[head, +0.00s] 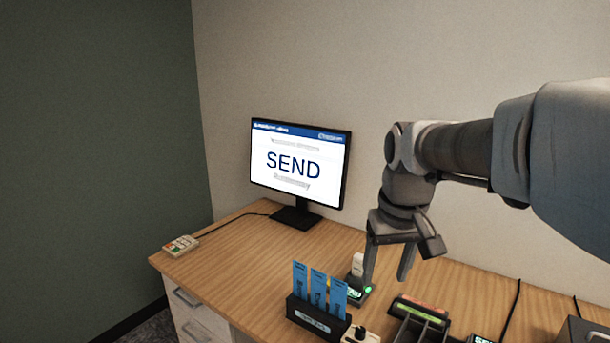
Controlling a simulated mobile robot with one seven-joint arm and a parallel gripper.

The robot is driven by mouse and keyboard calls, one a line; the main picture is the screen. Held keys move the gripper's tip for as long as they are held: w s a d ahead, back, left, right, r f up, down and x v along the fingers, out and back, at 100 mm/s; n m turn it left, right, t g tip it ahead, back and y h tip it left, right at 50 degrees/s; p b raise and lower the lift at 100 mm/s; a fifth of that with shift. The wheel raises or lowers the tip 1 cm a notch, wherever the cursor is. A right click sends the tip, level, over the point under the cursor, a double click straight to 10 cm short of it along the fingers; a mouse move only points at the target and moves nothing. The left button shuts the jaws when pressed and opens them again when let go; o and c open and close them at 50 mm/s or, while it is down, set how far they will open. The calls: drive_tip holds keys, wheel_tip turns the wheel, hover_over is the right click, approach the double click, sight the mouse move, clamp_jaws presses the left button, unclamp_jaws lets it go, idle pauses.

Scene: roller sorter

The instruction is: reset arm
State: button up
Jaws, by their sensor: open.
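My gripper (388,262) hangs from my arm on the right of the head view, fingers pointing down over the desk. Its two fingers are apart and nothing shows between them. The left finger is in front of or beside a small device with a white top (358,264) and a green light. I cannot tell whether they touch.
A wooden desk (235,250) stands against the wall. A monitor (298,163) reads "SEND". A small keypad device (180,245) sits at the left. A black holder (318,323) with blue cards (318,285) and a dark divided tray (420,318) are near the front. The desk's left part is mostly clear.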

drive_tip(key=s+m+t+p, duration=0.1)
drive_tip(key=s+t, duration=0.2)
drive_tip(key=s, duration=1.3)
drive_tip(key=shift+f, duration=0.1)
